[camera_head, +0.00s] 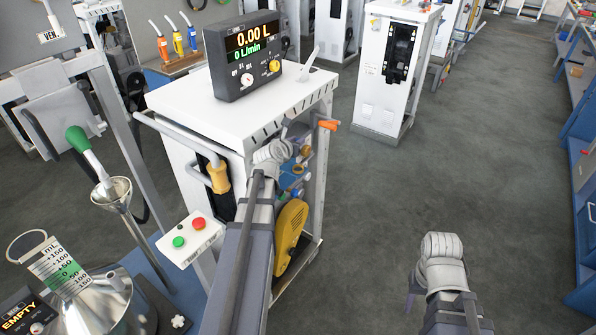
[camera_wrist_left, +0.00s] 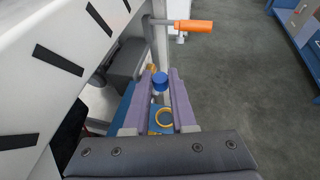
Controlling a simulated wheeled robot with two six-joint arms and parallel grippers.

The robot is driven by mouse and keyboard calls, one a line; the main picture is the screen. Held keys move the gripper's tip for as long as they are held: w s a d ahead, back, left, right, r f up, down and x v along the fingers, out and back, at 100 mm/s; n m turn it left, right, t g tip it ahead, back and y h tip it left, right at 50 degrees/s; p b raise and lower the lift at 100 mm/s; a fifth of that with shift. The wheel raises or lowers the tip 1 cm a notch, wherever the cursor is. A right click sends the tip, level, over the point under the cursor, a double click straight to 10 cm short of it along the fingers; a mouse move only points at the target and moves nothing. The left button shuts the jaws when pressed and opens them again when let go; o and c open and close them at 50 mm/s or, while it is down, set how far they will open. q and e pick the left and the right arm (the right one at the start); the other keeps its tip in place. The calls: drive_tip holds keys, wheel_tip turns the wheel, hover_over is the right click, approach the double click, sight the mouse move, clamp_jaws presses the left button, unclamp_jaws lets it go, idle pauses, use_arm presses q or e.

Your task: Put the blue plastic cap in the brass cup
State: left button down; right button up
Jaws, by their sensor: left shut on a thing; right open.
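The blue plastic cap (camera_wrist_left: 160,78) is between the fingertips of my left gripper (camera_wrist_left: 161,84) in the left wrist view. Those fingers are shut on it, with a white part just below the cap. In the head view my left gripper (camera_head: 299,133) is over the open right side of the white cabinet, and the cap cannot be made out there. A yellow ring-shaped rim (camera_wrist_left: 165,118), perhaps the brass cup, is on a blue surface below the fingers. A small brass-coloured thing (camera_head: 305,150) shows near the gripper in the head view. My right gripper (camera_head: 412,289) is open and empty over the floor.
The white cabinet (camera_head: 186,97) carries a black flow display (camera_head: 243,55). An orange handle (camera_wrist_left: 193,26) sticks out beyond my left fingers. A yellow guard (camera_head: 290,236) is low on the cabinet's side. A funnel (camera_head: 112,192) stands at left.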

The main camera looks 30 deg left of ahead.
sight(297, 171)
use_arm(q)
drive_tip(key=shift+f+b, duration=5)
drive_tip(key=shift+f, duration=0.1)
drive_tip(key=shift+r, duration=0.1)
drive_tip(key=shift+f+b, duration=0.35)
drive_tip(key=shift+f, duration=0.1)
drive_tip(key=shift+d+f, duration=0.15)
